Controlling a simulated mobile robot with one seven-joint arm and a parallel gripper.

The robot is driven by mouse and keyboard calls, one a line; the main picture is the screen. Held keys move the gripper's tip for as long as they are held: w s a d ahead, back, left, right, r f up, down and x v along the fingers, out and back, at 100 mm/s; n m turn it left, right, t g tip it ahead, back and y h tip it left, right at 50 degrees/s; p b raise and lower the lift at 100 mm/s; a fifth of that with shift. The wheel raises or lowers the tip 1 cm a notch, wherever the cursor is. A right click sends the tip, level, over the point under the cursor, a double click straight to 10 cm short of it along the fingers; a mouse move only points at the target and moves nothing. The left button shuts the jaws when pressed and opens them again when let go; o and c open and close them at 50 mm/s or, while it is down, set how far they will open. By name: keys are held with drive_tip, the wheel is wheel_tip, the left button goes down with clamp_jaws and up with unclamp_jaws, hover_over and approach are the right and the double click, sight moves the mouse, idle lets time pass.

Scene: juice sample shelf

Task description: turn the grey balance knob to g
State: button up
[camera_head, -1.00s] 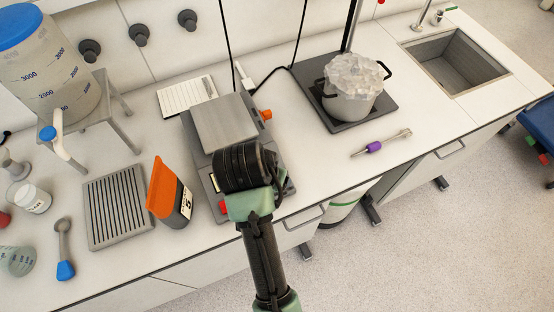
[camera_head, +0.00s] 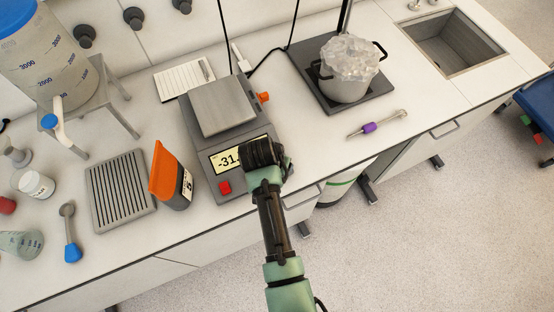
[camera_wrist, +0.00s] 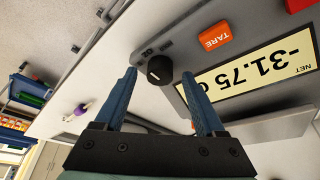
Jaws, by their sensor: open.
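The balance (camera_head: 222,106) stands on the bench, with its bare weighing plate at the back. Its lit display (camera_head: 227,158) shows -31 in the head view, the rest covered by my arm. In the wrist view the display (camera_wrist: 250,72) reads -31.75 NET upside down, its unit partly hidden by a finger. The head view hides the knob behind my wrist.
An orange TARE button (camera_wrist: 215,36) sits beside the display, close to the right finger. A red button (camera_head: 225,186) is at the panel's left. An orange-topped container (camera_head: 170,177) stands left of the balance. A purple-gripped tool (camera_head: 377,124) lies to the right.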

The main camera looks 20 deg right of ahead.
drive_tip(key=shift+w+d+f, duration=0.1)
drive_tip(key=shift+d+f, duration=0.05)
drive_tip(key=shift+f, duration=0.2)
clamp_jaws()
